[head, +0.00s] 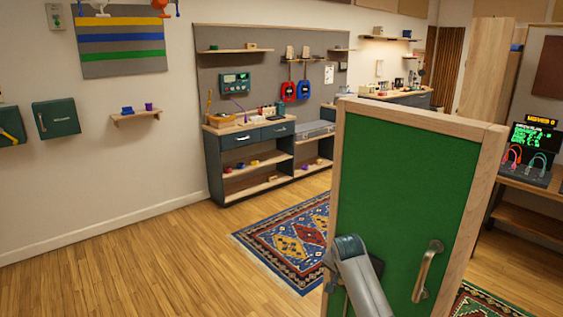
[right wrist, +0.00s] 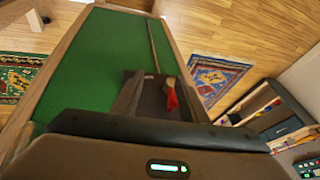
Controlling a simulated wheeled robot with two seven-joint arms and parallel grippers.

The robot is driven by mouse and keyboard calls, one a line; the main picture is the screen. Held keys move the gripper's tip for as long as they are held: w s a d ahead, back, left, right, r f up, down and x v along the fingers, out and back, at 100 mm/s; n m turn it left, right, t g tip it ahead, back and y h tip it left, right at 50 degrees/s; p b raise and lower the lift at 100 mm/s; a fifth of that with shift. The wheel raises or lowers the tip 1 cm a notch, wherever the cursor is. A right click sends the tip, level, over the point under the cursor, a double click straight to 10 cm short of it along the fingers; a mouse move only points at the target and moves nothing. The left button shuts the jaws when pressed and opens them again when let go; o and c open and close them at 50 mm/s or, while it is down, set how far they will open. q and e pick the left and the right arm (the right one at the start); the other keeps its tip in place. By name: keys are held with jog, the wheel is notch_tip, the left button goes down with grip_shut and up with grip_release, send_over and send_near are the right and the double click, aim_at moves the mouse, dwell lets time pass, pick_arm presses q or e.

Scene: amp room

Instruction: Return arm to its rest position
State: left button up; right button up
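My right arm comes in from the bottom of the head view, and its grey wrist overlaps the lower left of a green panel with a wooden frame (head: 400,180). My right gripper (head: 331,265) is at the panel's left edge, small and partly hidden by the wrist. In the right wrist view, its two fingers (right wrist: 158,76) stand apart, with a dark surface and a small red thing (right wrist: 171,95) between or behind them. I cannot tell whether it touches either. The green panel (right wrist: 95,60) also fills the left of that view. My left gripper is not in view.
A metal handle (head: 427,270) sticks out from the panel's right side. A patterned rug (head: 285,240) lies behind it. A workbench (head: 250,140) stands at the back wall, and a console (head: 535,150) at right. The wood floor at left is clear.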

jog(key=s+f+n, duration=0.1)
jog(key=s+f, duration=0.3)
jog(key=f, duration=0.4)
jog(key=s+d+f+n+g, duration=0.1)
jog(key=s+f, duration=0.3)
jog(key=f, duration=0.5)
jog(key=s+f+n, duration=0.1)
jog(key=s+f, duration=0.3)
jog(key=f, duration=0.4)
jog(key=s+d+f+n+g+y, duration=0.15)
jog(key=s+f+n, duration=0.25)
jog(key=s+f, duration=1.8)
jog(key=s+d+f+n, duration=0.1)
jog(key=s+f, duration=0.2)
jog(key=s, duration=0.9)
jog(key=s+f+n+g, duration=0.1)
jog(key=s+f+n, duration=0.1)
jog(key=s, duration=1.1)
jog(key=s+d+f+n, duration=0.1)
jog(key=s+f, duration=0.3)
jog(key=s, duration=0.9)
jog(key=shift+d+f+n, duration=0.15)
jog(key=shift+d+n, duration=0.15)
